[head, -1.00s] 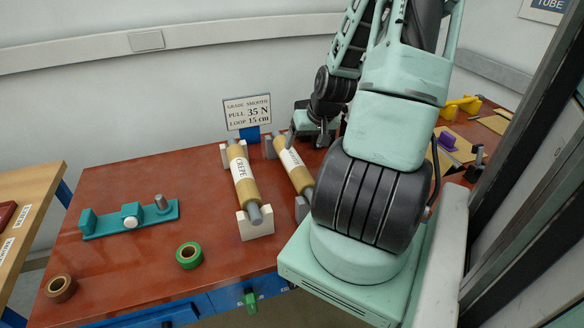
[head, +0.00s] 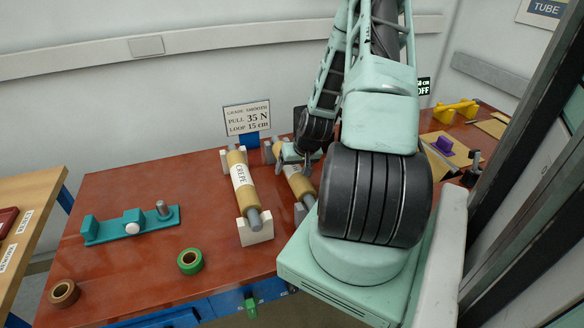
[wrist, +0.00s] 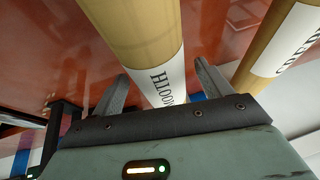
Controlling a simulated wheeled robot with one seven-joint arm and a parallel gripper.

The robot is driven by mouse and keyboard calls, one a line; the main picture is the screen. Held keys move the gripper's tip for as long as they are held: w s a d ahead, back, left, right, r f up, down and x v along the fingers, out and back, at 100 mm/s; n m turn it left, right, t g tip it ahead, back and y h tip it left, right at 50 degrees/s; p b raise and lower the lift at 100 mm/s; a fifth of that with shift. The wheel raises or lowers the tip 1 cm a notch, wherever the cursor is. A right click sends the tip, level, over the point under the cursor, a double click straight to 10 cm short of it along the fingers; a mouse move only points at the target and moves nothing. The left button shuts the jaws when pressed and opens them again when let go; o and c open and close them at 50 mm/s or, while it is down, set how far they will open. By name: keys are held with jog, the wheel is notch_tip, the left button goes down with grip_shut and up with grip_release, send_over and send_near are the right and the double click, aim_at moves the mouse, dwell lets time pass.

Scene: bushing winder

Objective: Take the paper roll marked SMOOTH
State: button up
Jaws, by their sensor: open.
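The SMOOTH roll (head: 297,184) is a tan roll with a white label, lying on a stand right of the CREPE roll (head: 241,180). In the wrist view the SMOOTH roll (wrist: 145,35) runs between the two fingers of my gripper (wrist: 160,88); its label shows upside down, partly hidden by the gripper body. The fingers are apart, one on each side of the roll. Whether they touch it I cannot tell. In the head view my gripper (head: 290,156) is over the roll and covers its label. The CREPE roll (wrist: 280,50) is close beside the right finger.
A sign (head: 247,117) reading GRADE SMOOTH, PULL 35 N, LOOP 15 cm stands behind the rolls. Green tape (head: 190,261), brown tape (head: 63,294) and a teal fixture (head: 130,226) are on the left of the red table (head: 110,190).

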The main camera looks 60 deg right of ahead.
jog(key=shift+w+f, duration=0.1)
jog(key=shift+f, duration=0.1)
jog(key=c, duration=1.5)
jog(key=shift+r, duration=0.2)
